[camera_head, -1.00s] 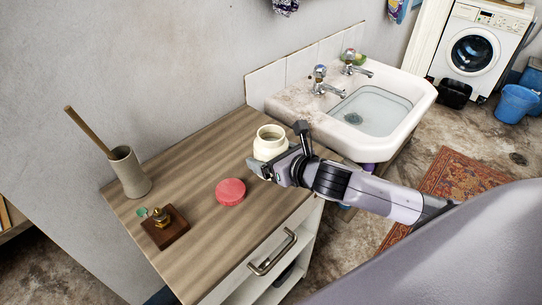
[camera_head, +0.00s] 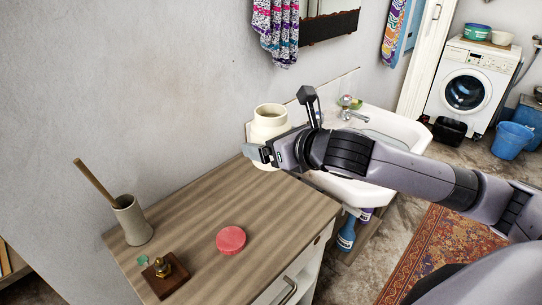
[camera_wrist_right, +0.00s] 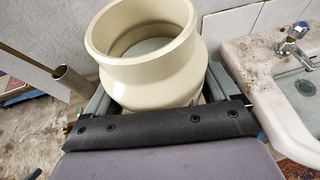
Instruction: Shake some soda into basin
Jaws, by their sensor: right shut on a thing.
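My right gripper (camera_head: 283,146) is shut on a cream, wide-mouthed jar (camera_head: 268,124) and holds it upright above the far end of the wooden counter, left of the basin. The jar is lidless; in the right wrist view (camera_wrist_right: 150,80) its mouth is open and a pale grey surface shows inside. The white basin (camera_head: 411,130) is partly hidden behind my right arm; its rim and some water show in the right wrist view (camera_wrist_right: 265,75). A red round lid (camera_head: 231,239) lies on the counter. My left gripper is out of view.
The counter (camera_head: 200,216) also holds a beige pot (camera_head: 132,222) with a wooden handle and a brass piece on a dark block (camera_head: 164,275). A tap (camera_head: 346,112) stands at the basin's back. Bottles (camera_head: 347,232) stand below the basin.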

